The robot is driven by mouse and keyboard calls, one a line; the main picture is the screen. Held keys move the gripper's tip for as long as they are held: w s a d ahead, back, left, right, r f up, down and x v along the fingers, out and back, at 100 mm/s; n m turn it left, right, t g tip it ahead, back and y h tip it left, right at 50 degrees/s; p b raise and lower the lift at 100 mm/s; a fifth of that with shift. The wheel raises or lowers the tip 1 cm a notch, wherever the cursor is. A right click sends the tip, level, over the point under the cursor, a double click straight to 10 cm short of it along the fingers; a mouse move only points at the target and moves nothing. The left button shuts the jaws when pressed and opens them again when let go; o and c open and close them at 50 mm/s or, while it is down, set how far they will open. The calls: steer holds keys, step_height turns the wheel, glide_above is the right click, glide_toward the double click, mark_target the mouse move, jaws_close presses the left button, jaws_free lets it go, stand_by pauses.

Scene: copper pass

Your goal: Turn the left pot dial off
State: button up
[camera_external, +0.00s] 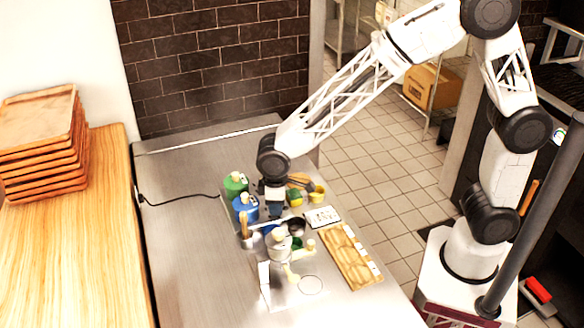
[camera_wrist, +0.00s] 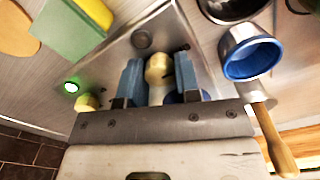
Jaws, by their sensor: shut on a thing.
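My gripper (camera_external: 275,212) points down at the metal counter, close to the right of the blue pot (camera_external: 245,208). The green pot (camera_external: 235,185) stands behind the blue one. In the wrist view, my gripper's blue fingers (camera_wrist: 159,78) are shut on a cream dial (camera_wrist: 158,68) on a metal panel (camera_wrist: 112,62). A dark round lamp (camera_wrist: 142,38) sits near this dial. A second cream dial (camera_wrist: 85,103) is to the left, beside a lit green lamp (camera_wrist: 71,86). The held dial's pointing direction is unclear, and the external view hides it behind my gripper.
A blue-lined metal cup (camera_wrist: 250,55) and a wooden handle (camera_wrist: 275,140) are close on the right in the wrist view. A yellow-green sponge (camera_wrist: 75,25) lies at upper left. A wooden board (camera_external: 348,255) lies right of the pots. The counter's left side is clear.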

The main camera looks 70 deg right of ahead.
steer(key=o, duration=0.9)
steer(key=shift+r, duration=0.15)
steer(key=shift+r, duration=3.8)
steer(key=shift+d, duration=0.1)
